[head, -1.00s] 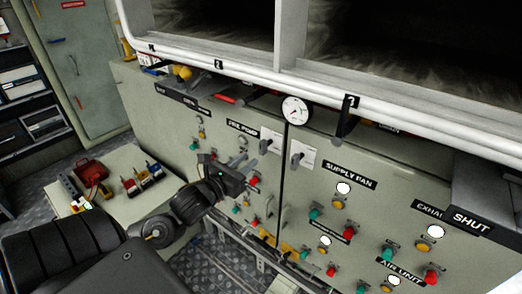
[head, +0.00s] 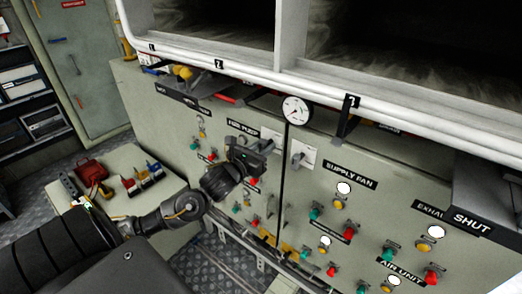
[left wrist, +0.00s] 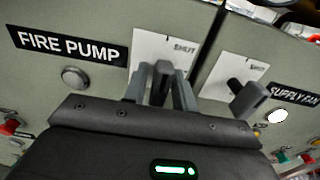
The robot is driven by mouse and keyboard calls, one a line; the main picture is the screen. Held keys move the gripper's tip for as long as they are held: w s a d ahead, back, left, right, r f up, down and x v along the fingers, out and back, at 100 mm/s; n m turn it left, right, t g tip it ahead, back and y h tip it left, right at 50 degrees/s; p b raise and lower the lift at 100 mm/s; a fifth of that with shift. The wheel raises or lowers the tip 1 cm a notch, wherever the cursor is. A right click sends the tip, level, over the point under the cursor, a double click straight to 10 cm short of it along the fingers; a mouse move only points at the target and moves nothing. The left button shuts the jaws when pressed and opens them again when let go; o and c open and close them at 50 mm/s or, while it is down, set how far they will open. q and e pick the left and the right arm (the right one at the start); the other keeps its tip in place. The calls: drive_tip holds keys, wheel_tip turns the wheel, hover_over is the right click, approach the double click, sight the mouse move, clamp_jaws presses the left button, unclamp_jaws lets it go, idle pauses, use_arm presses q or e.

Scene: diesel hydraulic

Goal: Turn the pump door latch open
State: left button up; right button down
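The pump door latch is a dark grey handle (left wrist: 161,78) on a white plate marked SHUT, right of the FIRE PUMP label. It points outward and down in the left wrist view. My left gripper (left wrist: 162,88) has one finger on each side of this handle. I cannot tell whether the fingers touch it. In the head view my left gripper (head: 262,148) is at the cabinet front and hides most of the handle, while the latch's white plate (head: 275,136) shows behind it. My right gripper is not in view.
A similar latch (head: 297,159) sits just right of the door seam, on the SUPPLY FAN side. A round gauge (head: 296,110) and white rail are above. Coloured knobs and buttons cover the panels below. A low bench (head: 110,205) with red items stands left.

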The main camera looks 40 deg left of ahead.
use_arm(q)
drive_tip(key=shift+c, duration=0.2)
clamp_jaws()
drive_tip(key=m, duration=0.3)
drive_tip(key=shift+m, duration=0.4)
drive_tip(key=shift+o, duration=0.8)
unclamp_jaws()
